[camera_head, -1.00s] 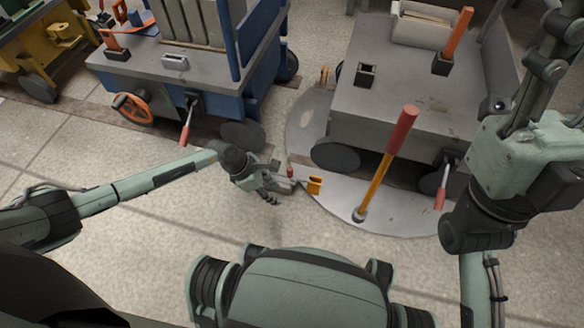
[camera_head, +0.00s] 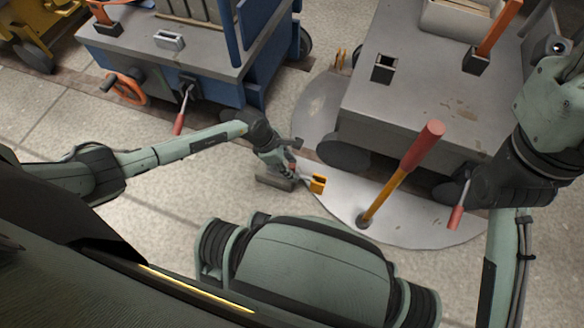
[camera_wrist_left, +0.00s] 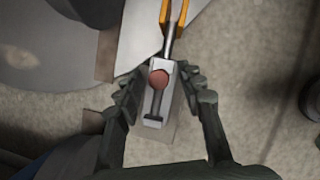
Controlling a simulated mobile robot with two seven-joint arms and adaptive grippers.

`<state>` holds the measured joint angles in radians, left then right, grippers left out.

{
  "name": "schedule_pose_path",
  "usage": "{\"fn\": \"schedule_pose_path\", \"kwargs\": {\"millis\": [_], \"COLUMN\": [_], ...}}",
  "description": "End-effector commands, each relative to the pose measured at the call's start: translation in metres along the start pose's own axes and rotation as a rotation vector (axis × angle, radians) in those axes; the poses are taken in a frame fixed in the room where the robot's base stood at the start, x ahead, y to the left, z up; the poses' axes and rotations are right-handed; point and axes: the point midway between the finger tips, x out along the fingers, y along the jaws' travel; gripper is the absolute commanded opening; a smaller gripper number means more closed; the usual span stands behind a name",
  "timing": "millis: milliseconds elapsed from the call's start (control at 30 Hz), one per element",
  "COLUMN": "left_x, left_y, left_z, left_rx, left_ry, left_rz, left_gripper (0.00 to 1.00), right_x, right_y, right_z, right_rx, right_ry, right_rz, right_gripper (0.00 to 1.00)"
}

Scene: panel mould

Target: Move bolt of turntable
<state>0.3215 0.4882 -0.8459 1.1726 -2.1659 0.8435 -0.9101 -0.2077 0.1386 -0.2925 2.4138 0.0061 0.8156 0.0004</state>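The turntable (camera_head: 430,232) is a pale round plate in the floor, partly under a grey cart. At its left edge the bolt has a red knob (camera_wrist_left: 158,79) and a metal rod in a slotted grey housing (camera_wrist_left: 153,118). The rod points at a yellow fork (camera_head: 317,184) on the plate's rim. My left gripper (camera_head: 284,162) is over the bolt, hiding part of it in the head view. In the left wrist view its fingers are apart, one on each side of the housing and knob; I cannot tell if they touch. My right gripper is not in view.
A yellow lever with a red grip (camera_head: 405,172) stands up from the turntable, right of the bolt. The grey cart (camera_head: 420,105) stands behind, a blue cart (camera_head: 225,70) at back left. Bare floor lies in front of the bolt.

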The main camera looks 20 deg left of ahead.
Motion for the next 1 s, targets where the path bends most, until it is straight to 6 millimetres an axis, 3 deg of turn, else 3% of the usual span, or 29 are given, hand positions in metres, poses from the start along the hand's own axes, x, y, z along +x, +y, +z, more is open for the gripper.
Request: {"fn": "schedule_pose_path", "kwargs": {"millis": [100,400,733,1000], "left_x": [0.0105,0.0123,0.0123,0.0123], "left_y": [0.0,-0.0003,-0.0005,-0.0007], "left_z": [-0.0001,0.0002,0.0,-0.0001], "left_rx": [0.0,0.0,0.0,0.0], "left_ry": [0.0,0.0,0.0,0.0], "left_rz": [0.0,-0.001,-0.001,-0.001], "left_gripper": [0.38,0.38,0.0,0.0], "right_x": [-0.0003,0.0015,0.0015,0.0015], "right_y": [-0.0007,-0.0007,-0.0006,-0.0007], "right_z": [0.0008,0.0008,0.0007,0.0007], "right_rx": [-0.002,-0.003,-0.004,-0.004], "right_ry": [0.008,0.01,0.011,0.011], "right_rz": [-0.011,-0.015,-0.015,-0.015], "right_gripper": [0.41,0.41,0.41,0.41]}}
